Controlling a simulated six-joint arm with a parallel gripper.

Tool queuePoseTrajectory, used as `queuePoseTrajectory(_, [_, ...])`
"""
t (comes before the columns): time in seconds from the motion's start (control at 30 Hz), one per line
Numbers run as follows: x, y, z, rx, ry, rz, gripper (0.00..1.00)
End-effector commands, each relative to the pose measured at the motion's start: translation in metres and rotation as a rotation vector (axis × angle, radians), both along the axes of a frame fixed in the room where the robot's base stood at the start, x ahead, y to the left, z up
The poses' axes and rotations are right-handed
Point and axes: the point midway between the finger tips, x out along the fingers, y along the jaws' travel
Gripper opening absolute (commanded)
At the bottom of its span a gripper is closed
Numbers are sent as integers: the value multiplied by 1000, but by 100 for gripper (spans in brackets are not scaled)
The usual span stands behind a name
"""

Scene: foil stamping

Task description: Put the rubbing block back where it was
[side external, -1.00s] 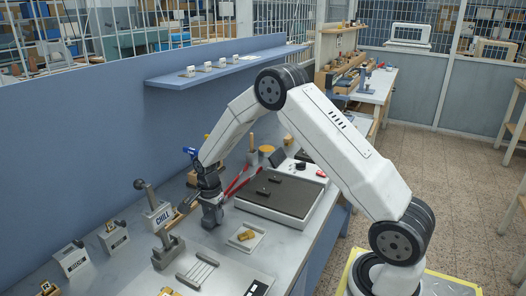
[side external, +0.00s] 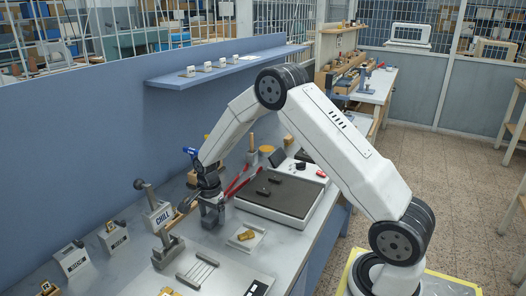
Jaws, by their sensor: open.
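My gripper (side external: 212,222) is open, low over the bench, left of the grey-topped pad and behind a small white tray (side external: 262,238). Its two fingers stand apart. Whether anything lies between them is too small to tell. A tan-gold block (side external: 246,236) lies on the white tray, just in front and to the right of the fingers, apart from them. I cannot tell for sure which piece is the rubbing block; part of the bench behind the fingers is hidden by the gripper.
The dark-topped pad (side external: 285,197) bears two small dark pieces. A CHILL-marked stand (side external: 160,216) is left of my gripper, and red-handled tools (side external: 236,184) lie behind it. A slotted plate (side external: 198,270) lies in front. A blue panel with a shelf (side external: 225,66) stands behind the bench.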

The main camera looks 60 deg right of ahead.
Motion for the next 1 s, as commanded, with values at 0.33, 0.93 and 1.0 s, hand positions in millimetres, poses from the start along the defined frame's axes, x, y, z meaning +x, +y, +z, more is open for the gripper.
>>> queuePoseTrajectory(0.33, [1,0,38,-1,-3,0,86])
queuePoseTrajectory(0.93, [0,0,116,-1,-1,0,86])
queuePoseTrajectory(1.0, [0,0,118,-1,-1,0,86])
